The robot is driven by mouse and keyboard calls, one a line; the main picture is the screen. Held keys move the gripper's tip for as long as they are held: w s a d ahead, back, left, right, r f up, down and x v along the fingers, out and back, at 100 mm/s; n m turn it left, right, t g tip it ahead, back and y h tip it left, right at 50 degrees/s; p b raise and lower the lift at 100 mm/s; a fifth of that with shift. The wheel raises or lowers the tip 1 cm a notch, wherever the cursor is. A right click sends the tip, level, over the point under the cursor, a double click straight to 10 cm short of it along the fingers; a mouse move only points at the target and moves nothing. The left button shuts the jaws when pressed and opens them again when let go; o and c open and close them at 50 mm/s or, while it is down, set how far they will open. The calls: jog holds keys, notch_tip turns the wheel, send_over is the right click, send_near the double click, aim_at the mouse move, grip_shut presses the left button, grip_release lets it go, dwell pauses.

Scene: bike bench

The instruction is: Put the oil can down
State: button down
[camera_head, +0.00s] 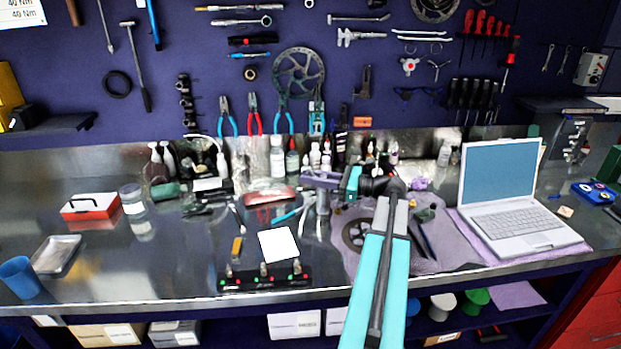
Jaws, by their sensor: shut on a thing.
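My arm reaches up from the bottom edge over the bench, and its wrist bends to the left. My gripper (318,180) is at the end of it, above the middle of the metal bench. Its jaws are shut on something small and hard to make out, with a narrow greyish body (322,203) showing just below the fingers. I take this to be the oil can, but its shape and any gap to the bench are unclear. The metal workbench (110,270) runs across the whole view.
A white card (279,245) and a black charger-like strip (264,277) lie in front. Pliers (295,212) lie left of my gripper. Several bottles stand along the back. A laptop (515,200) is at the right, a red box (90,207) at the left. The left front is fairly clear.

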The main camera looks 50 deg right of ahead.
jog(key=c, duration=1.6)
grip_release()
jog(key=shift+c, duration=0.2)
jog(key=shift+r, duration=0.1)
jog(key=b+v, duration=0.2)
jog(key=v, duration=1)
jog(key=shift+s, duration=0.1)
